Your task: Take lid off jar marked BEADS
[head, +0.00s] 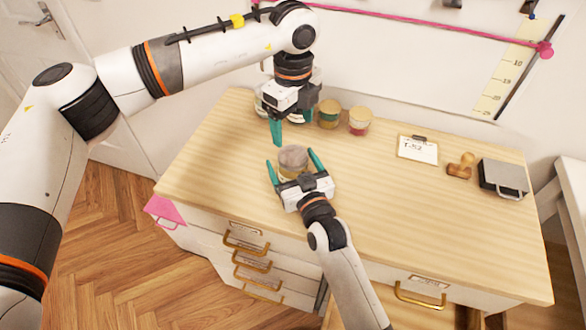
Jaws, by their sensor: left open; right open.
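A jar with a grey lid (293,157) stands on the wooden tabletop near its front left; the lid is on it. Its label is too small or hidden to read. My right gripper (293,162) is open, with one teal finger on each side of this jar; I cannot tell whether they touch it. My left gripper (288,130) is open, pointing down above and behind the jar, apart from its lid.
On the right of the tabletop (430,215) are a clipboard (418,149), a wooden stamp (461,166) and a grey box (502,178). The tabletop's middle right is clear.

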